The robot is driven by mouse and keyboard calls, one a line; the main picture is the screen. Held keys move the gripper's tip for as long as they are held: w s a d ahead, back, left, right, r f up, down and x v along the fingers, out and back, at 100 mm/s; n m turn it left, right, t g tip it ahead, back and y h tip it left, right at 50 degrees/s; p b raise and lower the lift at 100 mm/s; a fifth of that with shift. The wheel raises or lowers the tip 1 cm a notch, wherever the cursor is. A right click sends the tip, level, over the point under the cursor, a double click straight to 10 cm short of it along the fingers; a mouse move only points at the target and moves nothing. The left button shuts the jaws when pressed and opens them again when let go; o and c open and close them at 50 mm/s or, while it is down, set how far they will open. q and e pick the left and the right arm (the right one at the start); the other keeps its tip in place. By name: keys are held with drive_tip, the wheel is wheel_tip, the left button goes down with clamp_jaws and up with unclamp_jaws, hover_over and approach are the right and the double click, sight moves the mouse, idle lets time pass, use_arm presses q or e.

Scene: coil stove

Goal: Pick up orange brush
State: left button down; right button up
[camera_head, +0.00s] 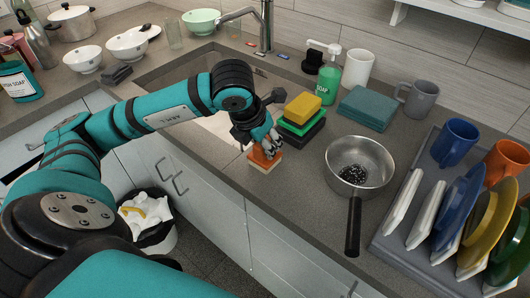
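The orange brush (264,161) lies on the counter at the front edge, just right of the sink. My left gripper (267,150) points down right over it, with its fingertips at or just above the brush top. The fingers hide part of the brush. I cannot tell whether they touch it or are closed on it. My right gripper is not in view.
Stacked yellow, green and dark sponges (303,109) stand close behind the brush. A saucepan (359,162) sits to the right, its handle toward the front. A loaded dish rack (381,246) stands far right. The sink (205,125) opens to the left; soap bottles and cups stand behind.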

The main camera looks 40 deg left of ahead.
sight(268, 138)
use_arm(q)
drive_tip(key=shift+r, duration=0.1)
drive_tip(key=shift+r, duration=0.5)
wheel_tip(268, 138, up, 2)
drive_tip(key=shift+r+b, duration=0.1)
drive_tip(key=shift+b, duration=0.3)
drive_tip(key=s+d+r, duration=0.1)
drive_tip(key=s+d, duration=0.2)
drive_tip(key=d, duration=0.4)
drive_tip(key=s+d, duration=0.4)
drive_tip(key=d, duration=0.3)
drive_tip(key=shift+s+d+r+b, duration=0.15)
drive_tip(key=shift+s+r+b, duration=0.05)
drive_tip(key=shift+r+b, duration=0.15)
